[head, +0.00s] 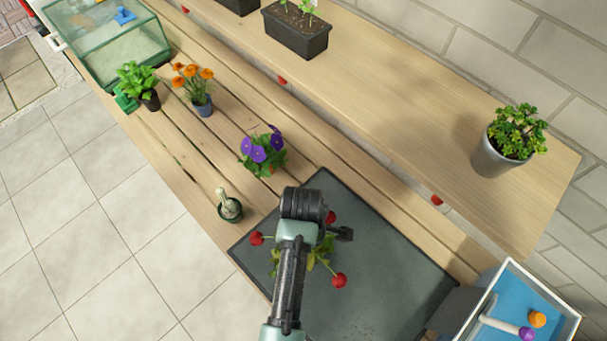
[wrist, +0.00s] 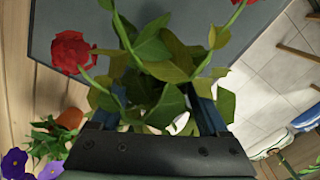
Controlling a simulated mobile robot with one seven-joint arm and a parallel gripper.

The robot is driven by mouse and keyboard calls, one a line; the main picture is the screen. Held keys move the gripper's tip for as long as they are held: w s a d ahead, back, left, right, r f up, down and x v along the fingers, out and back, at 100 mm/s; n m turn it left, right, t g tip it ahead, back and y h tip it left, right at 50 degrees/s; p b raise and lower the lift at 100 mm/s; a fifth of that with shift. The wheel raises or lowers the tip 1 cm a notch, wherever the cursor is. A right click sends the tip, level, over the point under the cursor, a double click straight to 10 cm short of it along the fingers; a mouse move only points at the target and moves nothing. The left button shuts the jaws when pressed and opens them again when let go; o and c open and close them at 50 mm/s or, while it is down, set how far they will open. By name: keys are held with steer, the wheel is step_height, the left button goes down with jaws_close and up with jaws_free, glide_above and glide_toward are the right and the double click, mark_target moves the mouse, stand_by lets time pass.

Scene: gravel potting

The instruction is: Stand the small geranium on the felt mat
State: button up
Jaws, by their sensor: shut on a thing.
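The small geranium (head: 339,280), with red flower heads and green leaves, shows around the end of my arm in the head view. Beneath it lies the dark grey felt mat (head: 400,285). In the wrist view the geranium's leaves (wrist: 155,65) fill the space between the jaws of my gripper (wrist: 160,115), which is shut on the plant. Its pot is hidden behind leaves and jaws. The mat also shows in the wrist view (wrist: 65,20), beyond the plant. I cannot tell whether the pot touches the mat.
A purple-flowered plant (head: 262,155) and a small cactus (head: 229,207) stand just left of the mat. An orange-flowered plant (head: 201,92) and a leafy one (head: 138,82) are farther left. A blue-floored tray (head: 515,292) is at lower right. The mat's right part is clear.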

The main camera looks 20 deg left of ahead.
steer(key=shift+f, duration=2.1)
steer(key=shift+f, duration=0.1)
steer(key=o, duration=1.4)
step_height(320, 180, up, 12)
steer(key=shift+r, duration=0.15)
